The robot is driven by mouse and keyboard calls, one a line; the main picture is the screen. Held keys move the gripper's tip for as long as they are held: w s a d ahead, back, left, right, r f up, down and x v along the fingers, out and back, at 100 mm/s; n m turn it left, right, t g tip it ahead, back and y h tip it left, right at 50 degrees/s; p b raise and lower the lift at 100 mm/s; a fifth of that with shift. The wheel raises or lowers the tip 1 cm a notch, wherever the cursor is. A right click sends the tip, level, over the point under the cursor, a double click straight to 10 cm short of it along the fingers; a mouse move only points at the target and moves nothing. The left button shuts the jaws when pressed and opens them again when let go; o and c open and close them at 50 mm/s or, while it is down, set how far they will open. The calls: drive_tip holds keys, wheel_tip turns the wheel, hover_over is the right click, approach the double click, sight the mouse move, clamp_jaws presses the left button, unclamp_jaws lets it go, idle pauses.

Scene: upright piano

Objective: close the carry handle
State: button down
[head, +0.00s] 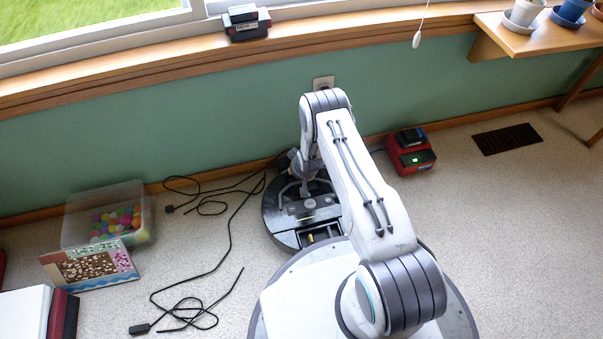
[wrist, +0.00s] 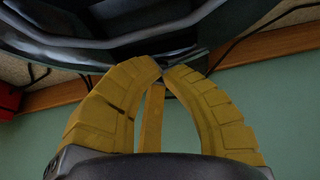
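A round dark robot vacuum (head: 282,225) sits on the carpet beside the wall, partly hidden by my arm. A grey curved bar (head: 284,189) near its back rim may be the carry handle; I cannot tell how far it is raised. My gripper (wrist: 163,70) has yellow fingers whose tips meet, with nothing visible between them. In the wrist view the tips are next to a dark curved rim (wrist: 110,62) that fills the top; contact is unclear. In the head view my arm reaches down over the vacuum's back, and the fingertips are hard to make out.
A red charger (head: 411,158) stands right of the vacuum by the wall. Black cables (head: 230,235) lie to its left. A clear bin of coloured balls (head: 118,222) and a picture board (head: 90,267) are farther left. Carpet at the right is clear around a floor vent (head: 507,139).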

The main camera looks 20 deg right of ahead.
drive_tip(key=shift+s+x, duration=0.15)
drive_tip(key=shift+x, duration=0.75)
drive_tip(key=shift+s+x, duration=0.15)
drive_tip(key=shift+x, duration=0.75)
drive_tip(key=shift+f, duration=0.2)
drive_tip(key=shift+s+f, duration=0.1)
drive_tip(key=shift+s, duration=0.1)
drive_tip(key=shift+s+f+p, duration=0.1)
drive_tip(key=shift+s+p, duration=0.25)
drive_tip(key=shift+s, duration=0.4)
drive_tip(key=v, duration=1.2)
drive_tip(key=shift+w, duration=0.3)
